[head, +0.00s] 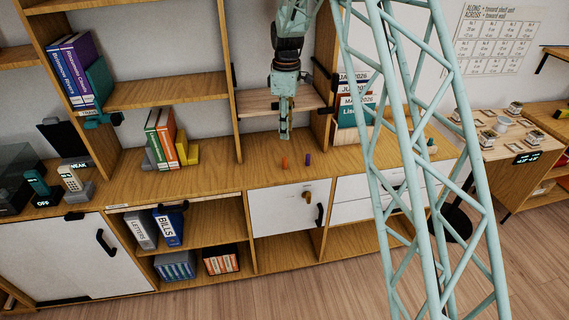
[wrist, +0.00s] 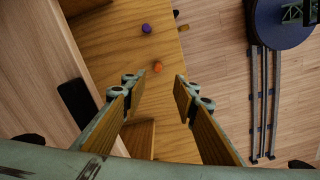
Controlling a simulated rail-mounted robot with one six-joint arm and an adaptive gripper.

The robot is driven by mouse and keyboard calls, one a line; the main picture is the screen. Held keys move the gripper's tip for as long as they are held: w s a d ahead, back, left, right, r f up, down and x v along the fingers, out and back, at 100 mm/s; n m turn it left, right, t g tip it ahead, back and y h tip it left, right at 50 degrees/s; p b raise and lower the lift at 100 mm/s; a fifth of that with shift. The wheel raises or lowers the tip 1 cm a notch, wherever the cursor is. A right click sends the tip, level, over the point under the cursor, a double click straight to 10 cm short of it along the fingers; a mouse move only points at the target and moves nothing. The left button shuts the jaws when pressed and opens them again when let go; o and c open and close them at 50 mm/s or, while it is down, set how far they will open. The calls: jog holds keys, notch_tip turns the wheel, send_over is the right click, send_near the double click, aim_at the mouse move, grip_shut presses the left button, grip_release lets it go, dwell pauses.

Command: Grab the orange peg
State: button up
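The small orange peg (head: 284,162) stands on the wooden counter of the shelf unit, below my gripper (head: 284,136) in the head view. In the wrist view the orange peg (wrist: 157,67) shows from above, beyond the tips of my gripper (wrist: 158,84) and roughly centred between them. My gripper is open and empty, with its wood-coloured finger pads wide apart. It is above the peg and not touching it. A purple peg (head: 308,159) stands just right of the orange one; it also shows in the wrist view (wrist: 146,28).
Upright books (head: 165,139) stand left on the counter (head: 225,180). A small shelf (head: 265,103) is on the wall behind my gripper. A cabinet door (head: 275,213) with a dark handle lies below the pegs. Counter around both pegs looks clear.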

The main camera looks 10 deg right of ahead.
aim_at(285, 158)
jog(key=shift+w+f, duration=0.4)
jog(key=shift+f, duration=0.3)
jog(key=shift+f, duration=0.1)
jog(key=shift+f+b, duration=0.55)
jog(key=shift+f, duration=3.65)
jog(key=shift+f, duration=0.1)
jog(key=shift+a+f+b, duration=0.1)
jog(key=shift+f+b, duration=0.5)
jog(key=shift+f, duration=1.9)
jog(key=c, duration=0.8)
